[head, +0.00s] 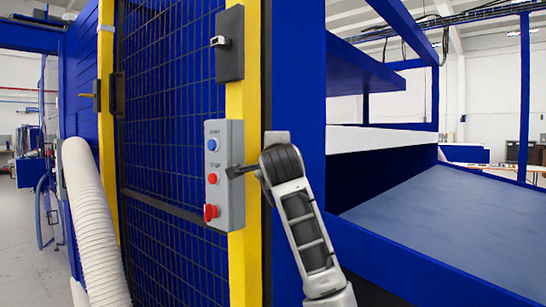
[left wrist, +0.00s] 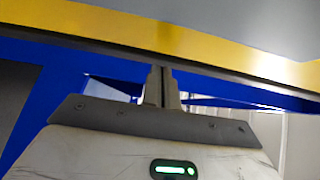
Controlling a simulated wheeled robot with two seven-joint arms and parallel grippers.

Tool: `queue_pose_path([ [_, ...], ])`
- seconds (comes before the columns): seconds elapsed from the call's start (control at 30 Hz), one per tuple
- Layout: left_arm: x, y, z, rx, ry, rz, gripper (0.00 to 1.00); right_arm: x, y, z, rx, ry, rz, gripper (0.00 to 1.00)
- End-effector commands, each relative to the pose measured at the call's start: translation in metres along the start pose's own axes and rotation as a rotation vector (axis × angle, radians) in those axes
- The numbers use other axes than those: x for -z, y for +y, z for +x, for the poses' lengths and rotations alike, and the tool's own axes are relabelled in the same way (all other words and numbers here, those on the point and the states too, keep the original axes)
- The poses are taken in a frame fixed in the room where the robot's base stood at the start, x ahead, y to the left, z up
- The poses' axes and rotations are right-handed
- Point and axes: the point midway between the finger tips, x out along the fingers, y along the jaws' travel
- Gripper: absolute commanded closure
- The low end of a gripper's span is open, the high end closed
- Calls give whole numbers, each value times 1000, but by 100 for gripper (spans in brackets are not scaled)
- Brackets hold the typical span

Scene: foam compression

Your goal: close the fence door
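The fence door (head: 170,120) is a dark blue mesh panel behind the yellow post in the head view. A yellow upright (head: 107,150) at its left edge carries a brass-coloured handle (head: 90,95) and a dark lock plate (head: 118,95). I cannot tell how far the door stands open. The gripper at the grey control box (head: 224,180) appears to be my left gripper (head: 240,171). Its fingers lie over the box's right edge; contact is unclear. In the left wrist view its fingers (left wrist: 162,88) are together with nothing visible between them, below a yellow strip. My right gripper is out of view.
The yellow post (head: 243,120) bears a dark latch box (head: 229,44) above the control box, which has blue and red buttons. A white ribbed hose (head: 92,220) hangs at the left. A blue frame with a sloping grey surface (head: 460,225) fills the right. Open floor (head: 20,240) shows at far left.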

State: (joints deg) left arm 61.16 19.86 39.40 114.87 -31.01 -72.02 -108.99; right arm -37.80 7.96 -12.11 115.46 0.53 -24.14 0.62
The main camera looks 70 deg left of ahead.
Motion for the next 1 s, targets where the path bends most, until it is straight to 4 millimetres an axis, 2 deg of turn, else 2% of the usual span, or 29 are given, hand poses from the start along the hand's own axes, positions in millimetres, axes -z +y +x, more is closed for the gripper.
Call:
queue_pose_path([
  [0.17, -5, -1, 0, 2, -14, -1, 100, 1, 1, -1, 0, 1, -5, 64],
  [0.37, 11, -3, -17, 4, -6, 2, 100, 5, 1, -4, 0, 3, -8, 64],
  [0.47, 26, -4, -33, 4, 1, 5, 100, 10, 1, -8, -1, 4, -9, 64],
  [0.57, 26, 0, -58, 8, -1, 0, 100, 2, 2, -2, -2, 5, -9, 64],
  [0.8, 26, -1, -109, 6, 1, -1, 100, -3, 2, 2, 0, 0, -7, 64],
  [1.0, 26, -2, -130, 4, 1, 0, 100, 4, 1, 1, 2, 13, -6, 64],
])
